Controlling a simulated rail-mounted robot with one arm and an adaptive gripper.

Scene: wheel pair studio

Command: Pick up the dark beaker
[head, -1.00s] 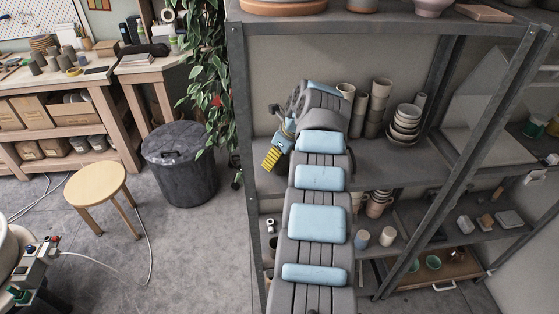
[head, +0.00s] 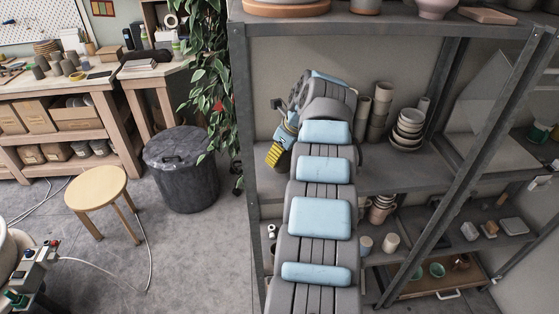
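I cannot make out a dark beaker for certain in the head view. My arm crosses the middle of the shelf rack and hides part of its contents. My gripper (head: 275,154) is at the left end of the rack's middle shelf, close to the left post. Its yellow ribbed finger surface points down and to the left.
The grey rack (head: 240,110) has stacked cups (head: 379,112) and bowls (head: 408,127) right of my arm. Cups (head: 390,243) stand on the lower shelf. A plant (head: 206,80), lidded bin (head: 181,172) and stool (head: 97,188) are left, with open floor between.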

